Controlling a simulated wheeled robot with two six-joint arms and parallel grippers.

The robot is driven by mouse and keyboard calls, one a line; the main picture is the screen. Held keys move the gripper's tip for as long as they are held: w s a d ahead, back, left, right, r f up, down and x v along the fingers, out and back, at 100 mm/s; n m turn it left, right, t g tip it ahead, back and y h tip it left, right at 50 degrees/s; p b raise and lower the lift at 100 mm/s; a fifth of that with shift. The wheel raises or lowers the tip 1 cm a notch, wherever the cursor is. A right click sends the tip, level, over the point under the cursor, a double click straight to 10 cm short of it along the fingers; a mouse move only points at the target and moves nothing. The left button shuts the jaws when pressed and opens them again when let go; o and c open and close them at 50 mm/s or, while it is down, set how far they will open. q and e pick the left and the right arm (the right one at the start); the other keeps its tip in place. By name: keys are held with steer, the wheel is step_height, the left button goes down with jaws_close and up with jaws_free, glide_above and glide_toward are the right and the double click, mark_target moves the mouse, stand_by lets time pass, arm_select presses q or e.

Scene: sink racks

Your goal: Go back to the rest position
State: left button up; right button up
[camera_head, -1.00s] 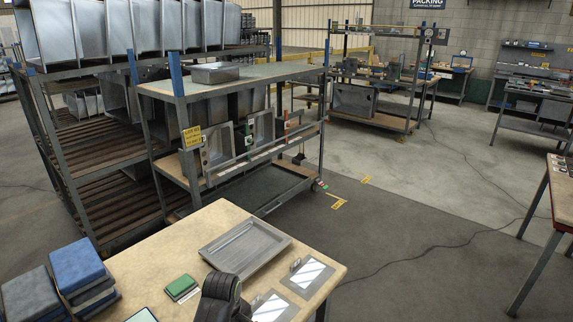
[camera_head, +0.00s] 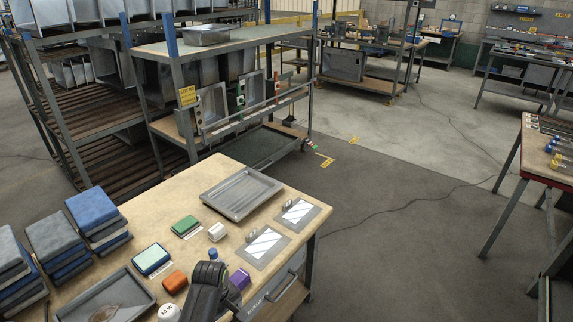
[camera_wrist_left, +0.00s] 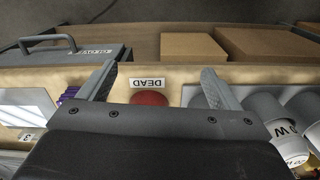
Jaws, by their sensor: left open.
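My left gripper (camera_wrist_left: 158,82) shows in the left wrist view with its two fingers spread apart and nothing between them. Below the fingers, a red round thing (camera_wrist_left: 149,98) sits beside a white "DEAD" label (camera_wrist_left: 147,83) near the table edge. In the head view a dark part of my left arm reaches up over the front of the workbench (camera_head: 150,222); its jaws cannot be made out there. My right gripper is in neither view.
The bench holds a grey tray (camera_head: 243,193), an orange block (camera_head: 175,281), a purple block (camera_head: 239,278), a green pad (camera_head: 186,226) and stacked blue cloths (camera_head: 92,209). Grey cylinders (camera_wrist_left: 252,103) stand right of the fingers.

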arm_select(q)
steer(key=s+a+f+m, duration=0.2)
steer(key=s+a+f, duration=0.2)
steer(key=s+f, duration=0.65)
steer(key=s+a+f+m, duration=0.2)
steer(key=s+a+f, duration=0.2)
steer(key=s+f, duration=0.65)
steer(key=s+a+f+m, duration=0.1)
steer(key=s+a+f, duration=0.1)
steer(key=s, duration=0.5)
steer(key=s+a+f+m, duration=0.2)
steer(key=s+f, duration=0.3)
steer(key=s, duration=0.2)
steer(key=s+a+f+m+t+y, duration=0.1)
steer(key=s+f, duration=0.2)
steer(key=s, duration=0.5)
steer(key=shift+a+f+m+b, duration=0.3)
steer(key=shift+a+f+b, duration=0.05)
steer(key=shift+a+b, duration=0.05)
